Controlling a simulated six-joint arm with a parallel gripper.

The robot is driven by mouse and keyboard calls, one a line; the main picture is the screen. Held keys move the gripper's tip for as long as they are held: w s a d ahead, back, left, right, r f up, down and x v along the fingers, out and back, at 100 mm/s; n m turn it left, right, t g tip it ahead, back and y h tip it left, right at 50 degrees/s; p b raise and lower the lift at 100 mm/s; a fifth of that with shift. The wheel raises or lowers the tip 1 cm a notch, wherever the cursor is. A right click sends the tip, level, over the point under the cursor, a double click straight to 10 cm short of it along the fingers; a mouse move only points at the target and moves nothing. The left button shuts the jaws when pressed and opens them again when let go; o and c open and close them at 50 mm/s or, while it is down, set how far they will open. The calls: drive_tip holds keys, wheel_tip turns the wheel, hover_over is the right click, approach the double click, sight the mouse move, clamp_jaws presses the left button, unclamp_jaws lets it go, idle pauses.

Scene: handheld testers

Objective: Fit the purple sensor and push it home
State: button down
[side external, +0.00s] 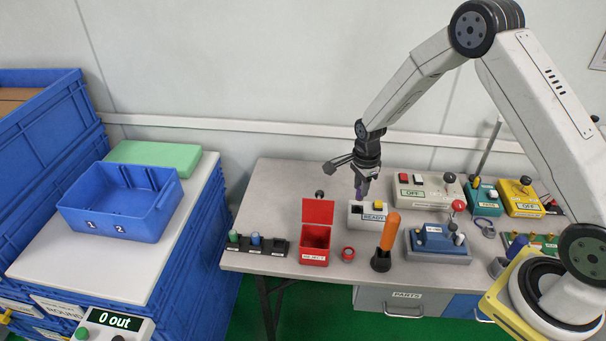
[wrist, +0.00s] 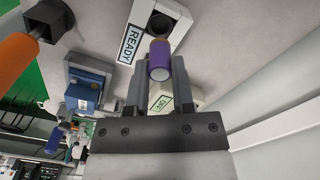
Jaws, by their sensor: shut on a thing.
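My gripper (side external: 364,180) is above the white READY block (side external: 367,222) on the table. It is shut on the purple sensor (wrist: 160,62), a short cylinder with a pale end that sits between the two fingers in the wrist view. In the side view a little of the purple sensor (side external: 360,193) shows below the fingers, just above the block's dark socket (side external: 357,209). In the wrist view the round dark socket (wrist: 160,23) lies just past the sensor's far end. I cannot tell whether the sensor's tip touches the socket.
An open red bin (side external: 316,245) and a rack with green and blue plugs (side external: 257,246) stand to the left. An orange-handled tool (side external: 389,232) in a black holder and a blue fixture (side external: 437,240) stand in front and right. A white switch box (side external: 425,187) is close behind.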

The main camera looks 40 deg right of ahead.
sight(359, 200)
drive_tip(key=shift+f, duration=1.4)
drive_tip(key=shift+f, duration=1.55)
idle(0.7)
drive_tip(key=shift+c, duration=2)
unclamp_jaws()
drive_tip(key=shift+r, duration=0.2)
drive_tip(key=shift+r, duration=3.75)
